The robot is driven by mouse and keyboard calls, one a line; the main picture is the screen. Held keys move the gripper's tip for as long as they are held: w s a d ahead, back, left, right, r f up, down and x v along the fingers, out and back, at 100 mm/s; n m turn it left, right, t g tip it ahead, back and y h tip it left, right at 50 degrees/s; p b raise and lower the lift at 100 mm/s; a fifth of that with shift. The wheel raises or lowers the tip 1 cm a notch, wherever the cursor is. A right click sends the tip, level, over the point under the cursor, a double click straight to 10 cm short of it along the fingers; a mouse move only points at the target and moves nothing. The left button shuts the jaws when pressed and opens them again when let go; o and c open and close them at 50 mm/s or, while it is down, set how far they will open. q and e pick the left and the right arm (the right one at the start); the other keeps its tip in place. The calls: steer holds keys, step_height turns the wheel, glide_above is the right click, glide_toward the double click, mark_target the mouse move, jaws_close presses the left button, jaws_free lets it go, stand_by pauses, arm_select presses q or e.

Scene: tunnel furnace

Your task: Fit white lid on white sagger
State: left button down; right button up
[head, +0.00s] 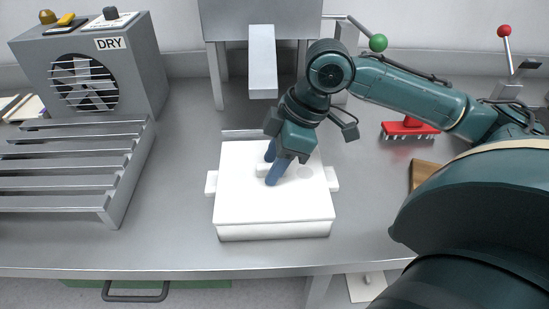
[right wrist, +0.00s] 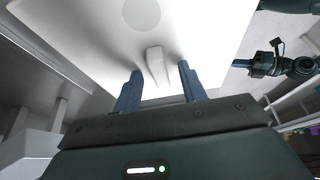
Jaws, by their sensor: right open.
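The white lid (head: 240,200) lies over the white sagger (head: 275,231), a square box with a stub on each side, on the grey bench. A thin seam shows along the front; I cannot tell whether the lid is fully seated. My right gripper (head: 269,169) is above the lid's middle, its blue fingers open on either side of the small white knob. In the right wrist view the knob (right wrist: 157,66) stands between the two open fingers (right wrist: 160,70), with gaps on both sides. My left gripper does not show in the head view.
A grey furnace part (head: 262,60) is behind the sagger. A red brush (head: 408,128) and a wooden board (head: 422,174) lie at the right. Bench between rack and sagger is clear.

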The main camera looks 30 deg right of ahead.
steer(key=shift+d+r, duration=0.1)
steer(key=shift+r, duration=0.15)
arm_select(q)
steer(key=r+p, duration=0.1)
steer(key=p, duration=0.1)
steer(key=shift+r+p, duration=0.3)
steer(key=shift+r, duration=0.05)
arm_select(e)
steer(key=v, duration=1.2)
steer(key=shift+s+r, duration=0.2)
steer(key=shift+r, duration=0.1)
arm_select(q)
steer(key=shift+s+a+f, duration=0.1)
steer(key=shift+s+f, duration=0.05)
arm_select(e)
steer(key=shift+d, duration=0.1)
